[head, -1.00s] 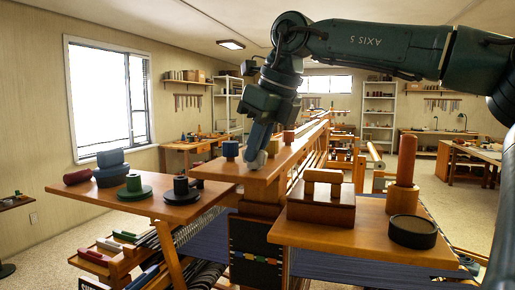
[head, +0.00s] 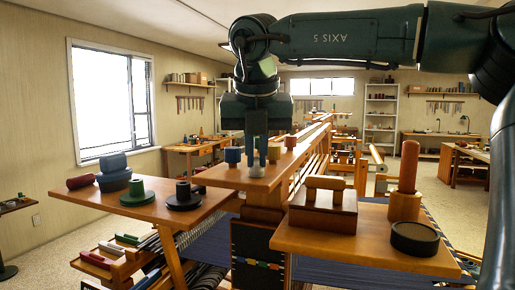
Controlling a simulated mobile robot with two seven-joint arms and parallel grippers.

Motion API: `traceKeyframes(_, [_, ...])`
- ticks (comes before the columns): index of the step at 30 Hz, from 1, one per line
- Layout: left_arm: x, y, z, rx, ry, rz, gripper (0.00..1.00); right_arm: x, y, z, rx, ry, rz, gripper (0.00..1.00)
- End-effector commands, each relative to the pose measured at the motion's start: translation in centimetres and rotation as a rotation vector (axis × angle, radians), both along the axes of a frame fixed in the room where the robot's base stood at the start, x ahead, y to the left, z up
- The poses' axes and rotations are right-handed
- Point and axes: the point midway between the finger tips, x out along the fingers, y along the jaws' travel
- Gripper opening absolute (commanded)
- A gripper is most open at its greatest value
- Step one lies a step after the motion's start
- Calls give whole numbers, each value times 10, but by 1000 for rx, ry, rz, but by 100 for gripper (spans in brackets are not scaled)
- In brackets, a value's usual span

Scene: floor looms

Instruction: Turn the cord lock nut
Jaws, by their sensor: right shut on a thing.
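My right gripper (head: 256,158) points straight down over the near end of the wooden loom beam (head: 215,177). Its narrow fingers are shut on a small piece at the beam's top, which they mostly hide; I take it to be the cord lock nut. A blue knob (head: 233,156) stands just left of the fingers. A yellow-green knob (head: 274,153) and a red knob (head: 290,142) stand to the right, farther along the beam. My left gripper is not in view.
The left wooden shelf (head: 150,208) holds blue, red, green and black pieces. Open air surrounds the wrist.

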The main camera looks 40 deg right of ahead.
Motion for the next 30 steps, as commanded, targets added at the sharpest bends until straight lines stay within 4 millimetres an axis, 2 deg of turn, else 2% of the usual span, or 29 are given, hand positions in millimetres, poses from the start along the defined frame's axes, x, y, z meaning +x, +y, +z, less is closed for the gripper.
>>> traceKeyframes(6, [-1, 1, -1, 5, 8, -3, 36, 1, 0, 1, 0, -3, -157, 0])
traceKeyframes(13, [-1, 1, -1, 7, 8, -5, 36, 2, 1, 1, 1, -4, -265, 0])
traceKeyframes(30, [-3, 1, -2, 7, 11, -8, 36, 2, 1, 1, 3, -4, -320, 0])
